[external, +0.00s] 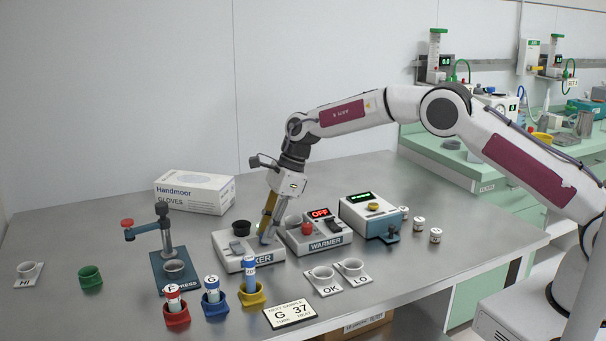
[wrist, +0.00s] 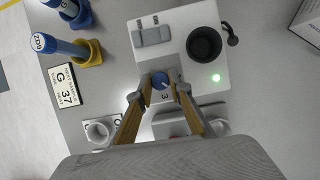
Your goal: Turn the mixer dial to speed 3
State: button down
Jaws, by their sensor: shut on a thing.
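In the external view my gripper (external: 265,237) hides the dial. The dial's exact setting is hard to read.
The warmer (external: 325,241), showing red "OFF", stands close on the right. Coloured holders with tubes, including a yellow one (external: 251,298), stand in front. A press (external: 171,270) is at left, a glove box (external: 195,192) behind. A "G 37" card (external: 290,314) lies in front.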

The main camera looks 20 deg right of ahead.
jog(key=shift+s+m+t, duration=0.1)
jog(key=shift+m+t, duration=0.6)
jog(key=shift+m, duration=1.5)
jog(key=c, duration=1.8)
grip_release()
jog(key=shift+c, duration=0.2)
jog(key=shift+r, duration=0.15)
jog(key=v, duration=1.1)
jog(key=shift+s+r, duration=0.25)
jog(key=shift+r, duration=0.1)
jog(key=shift+d, duration=0.1)
